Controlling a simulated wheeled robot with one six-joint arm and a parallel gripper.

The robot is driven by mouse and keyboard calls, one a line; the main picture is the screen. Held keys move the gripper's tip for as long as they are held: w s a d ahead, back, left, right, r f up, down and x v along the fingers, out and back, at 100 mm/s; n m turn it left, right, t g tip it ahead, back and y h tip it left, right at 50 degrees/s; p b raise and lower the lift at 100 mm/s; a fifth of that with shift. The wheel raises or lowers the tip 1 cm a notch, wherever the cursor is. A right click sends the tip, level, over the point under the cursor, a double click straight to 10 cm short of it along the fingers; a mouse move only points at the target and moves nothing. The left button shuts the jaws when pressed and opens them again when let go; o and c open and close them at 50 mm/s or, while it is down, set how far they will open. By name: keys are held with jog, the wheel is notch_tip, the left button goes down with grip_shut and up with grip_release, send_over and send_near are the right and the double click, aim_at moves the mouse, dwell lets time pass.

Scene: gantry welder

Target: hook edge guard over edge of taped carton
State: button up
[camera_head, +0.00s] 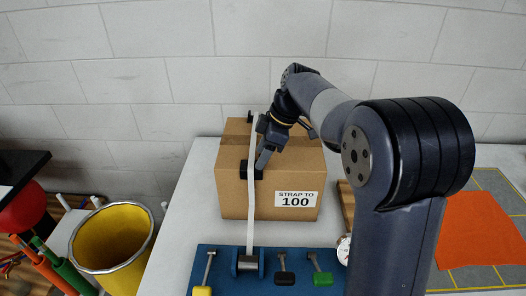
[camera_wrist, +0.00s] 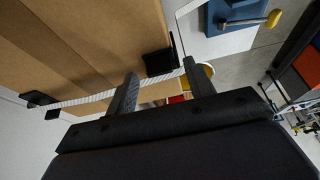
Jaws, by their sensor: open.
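The taped carton (camera_head: 230,199) stands on the white table, with a "STRAP TO 100" label on its front. One black edge guard (camera_head: 244,170) sits at the carton's front top edge, beside the white strap (camera_head: 251,205); it also shows in the wrist view (camera_wrist: 157,63). Another black guard (camera_head: 249,117) is at the back top edge, also in the wrist view (camera_wrist: 37,99). My gripper (camera_head: 262,168) is open just above the front guard. In the wrist view its fingers (camera_wrist: 160,68) are apart, with the guard just beyond them. Contact cannot be told.
A blue base (camera_head: 226,277) with a strap buckle (camera_head: 248,263) and yellow, black and green handled levers lies before the carton. A yellow bin (camera_head: 112,240) stands left of the table. An orange sheet (camera_head: 478,228) lies at right. The wall is behind.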

jog(key=shift+r, duration=0.1)
jog(key=v, duration=1)
jog(key=shift+r+b, duration=0.3)
jog(key=shift+d, duration=0.15)
jog(key=x, duration=1)
jog(key=shift+f+p, duration=0.25)
jog(key=shift+p, duration=0.1)
jog(key=shift+r+p, duration=0.75)
jog(key=shift+r, duration=0.1)
jog(key=shift+r+p, duration=0.45)
jog(key=shift+r, duration=0.25)
jog(key=shift+f, duration=0.1)
